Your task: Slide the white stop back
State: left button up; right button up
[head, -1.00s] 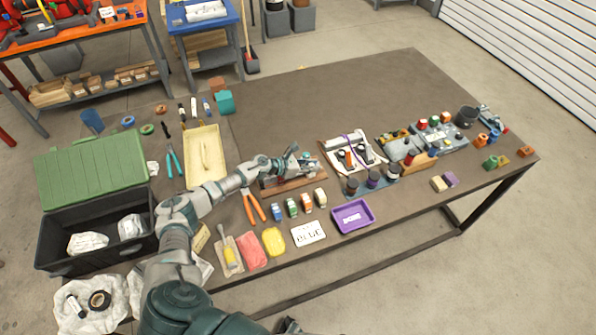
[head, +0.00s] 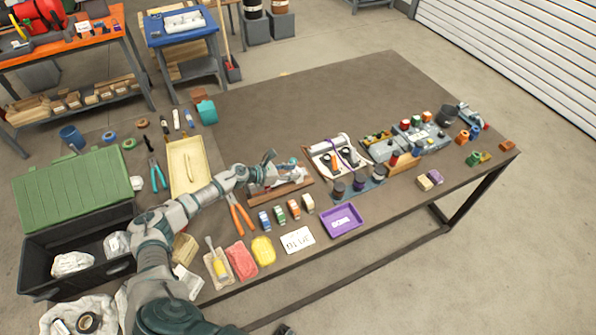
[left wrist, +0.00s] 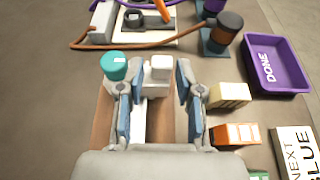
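The white stop (left wrist: 161,68) is a small pale block on a white rail (left wrist: 158,112) over a brown wooden base (left wrist: 103,122). A teal round knob (left wrist: 113,65) stands just left of it. In the head view the wooden base (head: 284,194) lies near the middle of the table. My left gripper (left wrist: 155,78) is open above the rail, its fingers apart on either side, with the stop showing between and just beyond the tips. I cannot tell whether a finger touches it. In the head view my left gripper (head: 272,164) partly hides the fixture. My right gripper is not in view.
A purple DONE tray (head: 341,221), small coloured blocks (head: 280,213) and orange-handled pliers (head: 239,213) lie in front of the fixture. A cable board (head: 334,155) stands close on its right. The table behind (head: 310,100) is clear.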

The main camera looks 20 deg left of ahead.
pick_arm(q)
jog(key=v, duration=0.8)
jog(key=shift+s+a, duration=0.2)
jog(key=shift+a, duration=0.25)
